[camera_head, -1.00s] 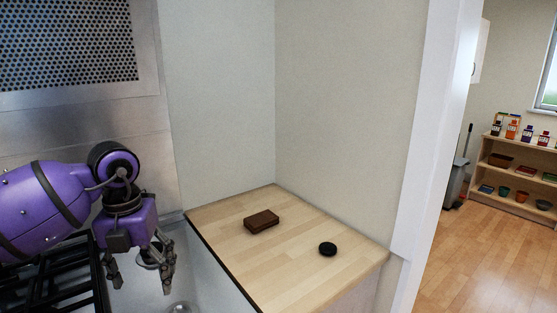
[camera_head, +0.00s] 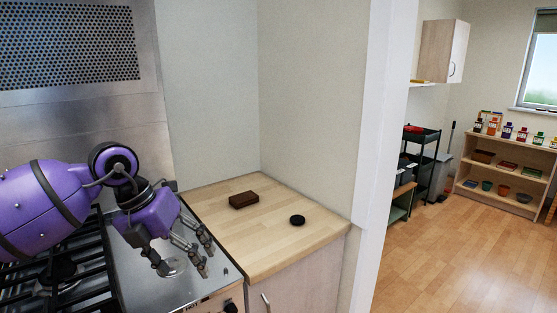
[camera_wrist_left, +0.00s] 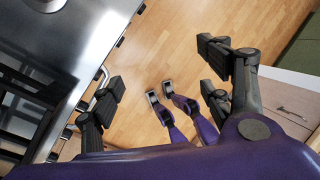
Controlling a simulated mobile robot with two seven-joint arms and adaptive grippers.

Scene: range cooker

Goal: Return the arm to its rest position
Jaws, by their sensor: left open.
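My left arm comes in from the left in the head view, purple with dark joints. Its gripper (camera_head: 184,262) is open and empty, above the right part of the cooker top (camera_head: 190,293), beside the wooden counter. In the left wrist view the dark fingers of this gripper (camera_wrist_left: 160,85) stand wide apart with nothing between them, and wooden floor shows below.
The cooker's black grates (camera_head: 60,270) lie under the arm. The wooden counter (camera_head: 265,245) carries a brown block (camera_head: 243,200) and a black round disc (camera_head: 297,220). Open floor (camera_head: 445,265) lies at right, with a shelf (camera_head: 505,180) of bottles and bowls behind.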

